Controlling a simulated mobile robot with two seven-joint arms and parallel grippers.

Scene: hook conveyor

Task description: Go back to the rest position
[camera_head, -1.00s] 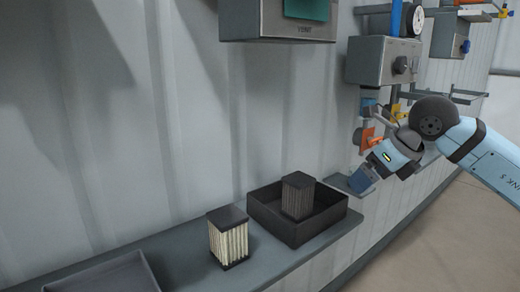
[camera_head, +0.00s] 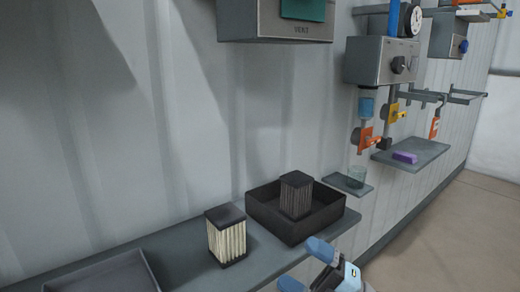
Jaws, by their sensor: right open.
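My right gripper (camera_head: 306,266) is at the bottom edge, in front of the long shelf (camera_head: 195,255). Its two blue fingertips are spread apart, with nothing seen between them. It is apart from the dark tray (camera_head: 274,228) behind it. My left gripper is out of view.
A pale block with a dark top (camera_head: 227,236) stands on the shelf, and a dark block (camera_head: 297,195) stands in the tray. A purple item (camera_head: 404,157) lies on another ledge. Metal boxes (camera_head: 382,61) and orange handles (camera_head: 366,139) are on the wall.

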